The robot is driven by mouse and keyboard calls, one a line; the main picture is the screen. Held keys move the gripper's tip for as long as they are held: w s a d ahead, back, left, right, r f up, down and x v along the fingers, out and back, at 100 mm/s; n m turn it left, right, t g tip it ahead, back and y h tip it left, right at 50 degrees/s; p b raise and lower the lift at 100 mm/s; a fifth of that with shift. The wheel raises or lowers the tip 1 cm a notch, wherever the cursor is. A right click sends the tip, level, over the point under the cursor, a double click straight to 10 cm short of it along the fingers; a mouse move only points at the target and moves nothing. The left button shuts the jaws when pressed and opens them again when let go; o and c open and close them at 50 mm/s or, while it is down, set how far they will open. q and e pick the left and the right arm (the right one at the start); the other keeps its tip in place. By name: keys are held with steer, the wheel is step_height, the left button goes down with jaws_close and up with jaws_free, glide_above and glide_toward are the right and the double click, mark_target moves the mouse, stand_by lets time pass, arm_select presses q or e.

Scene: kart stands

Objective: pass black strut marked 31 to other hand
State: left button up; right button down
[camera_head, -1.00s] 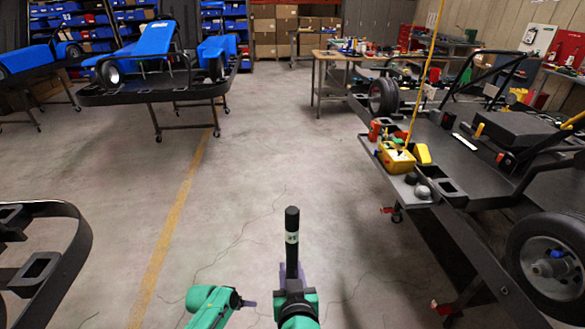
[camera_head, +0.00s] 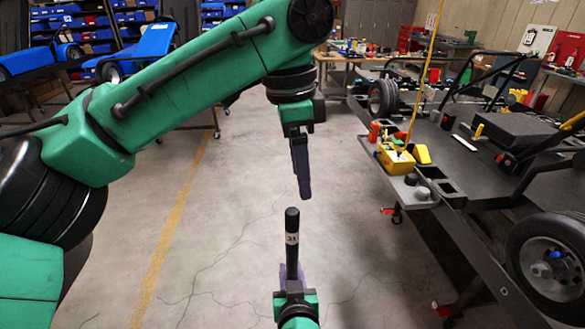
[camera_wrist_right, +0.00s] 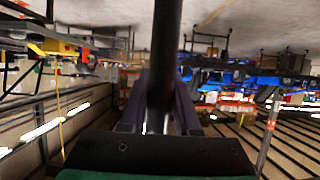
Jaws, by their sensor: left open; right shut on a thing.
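The black strut (camera_head: 292,226) stands upright in the head view, with a white label reading 31 near its top. My right gripper (camera_head: 291,277) is shut on its lower part. In the right wrist view the strut (camera_wrist_right: 165,50) rises between the fingers of my right gripper (camera_wrist_right: 160,105), dark and blurred. My left gripper (camera_head: 301,172) points down from above in the head view, a little above the strut's top and apart from it. Its fingers are seen nearly edge-on, so the gap between them is hard to see. The strut's lower end is hidden by my right gripper.
A kart on a stand (camera_head: 470,225) fills the right side, with a yellow box (camera_head: 396,161) on its near edge. Blue karts stand at the back left, partly hidden by my left arm. The floor (camera_head: 225,230) between is clear.

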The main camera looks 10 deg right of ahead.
mark_target(292, 226)
arm_select(q)
steer(key=shift+s+a+r+m+y, duration=0.15)
steer(key=shift+s+a+r+y, duration=0.2)
steer(key=shift+s, duration=0.15)
steer(key=shift+s+a+r+m+y, duration=0.15)
steer(key=shift+s+a+r+y, duration=0.1)
steer(key=shift+s+r, duration=0.15)
steer(key=shift+s+a, duration=0.2)
steer(key=shift+s, duration=0.15)
step_height(292, 226, down, 12)
steer(key=shift+w+r, duration=0.1)
steer(key=shift+w, duration=0.05)
arm_select(e)
steer(key=shift+w, duration=0.1)
arm_select(q)
steer(key=c, duration=1)
jaws_close()
steer(key=shift+w, duration=0.1)
arm_select(e)
steer(key=shift+a, duration=0.1)
steer(key=c, duration=0.6)
jaws_free()
steer(key=shift+o, duration=0.2)
